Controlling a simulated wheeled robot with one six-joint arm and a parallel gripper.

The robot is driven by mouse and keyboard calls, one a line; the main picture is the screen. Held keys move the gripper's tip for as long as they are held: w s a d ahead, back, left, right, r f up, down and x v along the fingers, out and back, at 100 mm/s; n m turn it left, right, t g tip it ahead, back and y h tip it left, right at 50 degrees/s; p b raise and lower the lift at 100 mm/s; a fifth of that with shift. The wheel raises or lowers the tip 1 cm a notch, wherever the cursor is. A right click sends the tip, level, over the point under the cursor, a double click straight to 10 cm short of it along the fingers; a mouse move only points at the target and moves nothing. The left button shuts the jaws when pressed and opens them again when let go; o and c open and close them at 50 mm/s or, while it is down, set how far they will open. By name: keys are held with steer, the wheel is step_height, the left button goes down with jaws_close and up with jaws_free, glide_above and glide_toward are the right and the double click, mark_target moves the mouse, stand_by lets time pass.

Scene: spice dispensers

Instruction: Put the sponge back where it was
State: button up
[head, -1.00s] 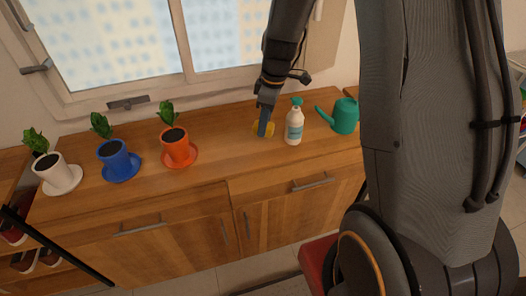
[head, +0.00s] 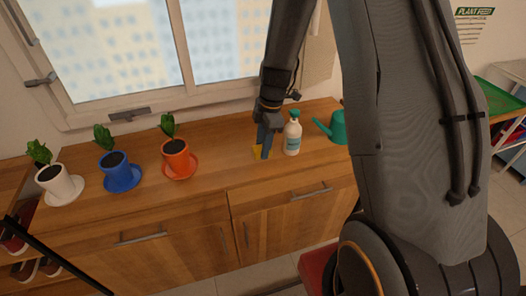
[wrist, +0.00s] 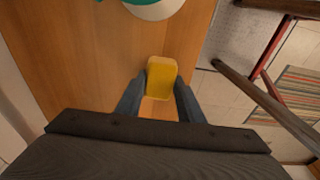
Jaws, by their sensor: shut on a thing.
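The yellow sponge (wrist: 161,72) is between the two fingers of my gripper (wrist: 160,88) in the wrist view, and both fingers press on its sides. In the head view my gripper (head: 265,153) points down over the wooden counter, and the sponge (head: 257,153) shows partly behind the fingers. I cannot tell whether the sponge touches the counter or is just above it. The white spray bottle (head: 292,138) with a green top stands upright just right of my gripper.
The wooden counter (head: 220,178) has a teal watering can (head: 333,127) at right. White (head: 60,184), blue (head: 121,174) and orange (head: 178,160) plant pots stand on saucers at left. Counter between the orange pot and my gripper is clear. A window is behind.

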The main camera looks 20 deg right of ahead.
steer(key=shift+f+p, duration=0.35)
steer(key=shift+f, duration=1.2)
steer(key=shift+f, duration=0.2)
steer(key=o, duration=1)
steer(key=shift+r, duration=0.2)
